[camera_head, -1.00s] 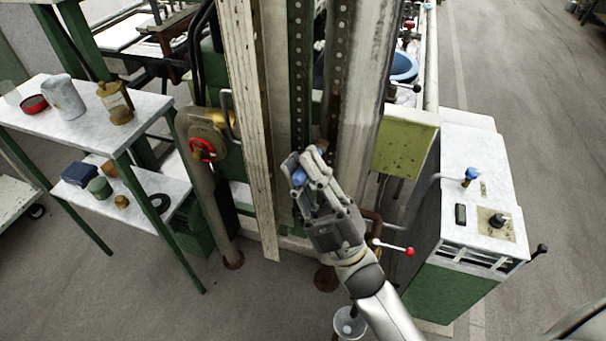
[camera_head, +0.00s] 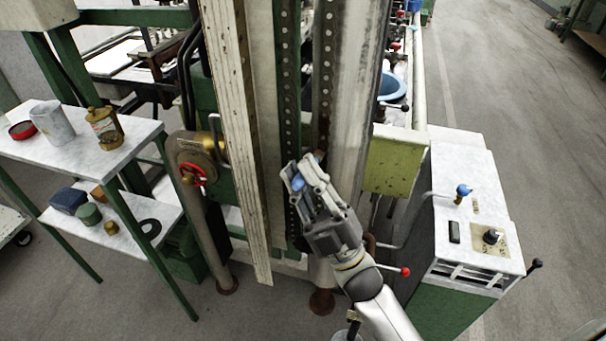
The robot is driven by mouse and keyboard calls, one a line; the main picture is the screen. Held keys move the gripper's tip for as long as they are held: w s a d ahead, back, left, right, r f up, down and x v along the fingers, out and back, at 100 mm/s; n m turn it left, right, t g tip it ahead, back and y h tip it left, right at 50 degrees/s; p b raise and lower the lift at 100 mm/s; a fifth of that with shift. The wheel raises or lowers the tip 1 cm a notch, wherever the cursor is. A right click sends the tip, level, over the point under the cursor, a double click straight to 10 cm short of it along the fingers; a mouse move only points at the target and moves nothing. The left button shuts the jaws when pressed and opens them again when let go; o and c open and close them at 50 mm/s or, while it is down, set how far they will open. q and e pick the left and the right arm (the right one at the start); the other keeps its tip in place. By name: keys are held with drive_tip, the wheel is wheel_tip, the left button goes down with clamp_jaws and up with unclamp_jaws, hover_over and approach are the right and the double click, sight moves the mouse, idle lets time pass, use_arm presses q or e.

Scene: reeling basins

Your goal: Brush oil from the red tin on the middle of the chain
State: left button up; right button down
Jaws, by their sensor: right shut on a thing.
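The red tin (camera_head: 22,137) is a low, round, open tin on the top shelf of the table at the left. My right gripper (camera_head: 301,178) is in front of the lower part of these strips, shut on a thin thing with a blue part (camera_head: 298,183), probably the brush. A small brownish tip shows above the fingers. I cannot tell whether it touches the chain. My left gripper is not in view.
A red handwheel (camera_head: 193,174) is left of the wooden board (camera_head: 238,130). A white-topped green cabinet (camera_head: 462,200) with levers stands right of my arm.

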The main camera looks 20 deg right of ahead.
drive_tip(key=shift+w+d, duration=0.5)
drive_tip(key=shift+w, duration=0.2)
idle(0.3)
drive_tip(key=shift+r, duration=0.1)
wheel_tip(320, 180, up, 4)
drive_tip(key=p, duration=0.3)
drive_tip(key=shift+s, duration=0.1)
drive_tip(key=shift+f+b, duration=1.8)
drive_tip(key=shift+f, duration=0.4)
drive_tip(key=shift+r, duration=0.1)
drive_tip(key=shift+s+a, duration=0.3)
drive_tip(key=shift+s+a+p, duration=0.3)
drive_tip(key=shift+s+a, duration=0.4)
drive_tip(key=shift+s, duration=0.35)
drive_tip(key=shift+s+a+p, duration=0.25)
drive_tip(key=shift+s+a, duration=0.45)
drive_tip(key=shift+s, duration=0.35)
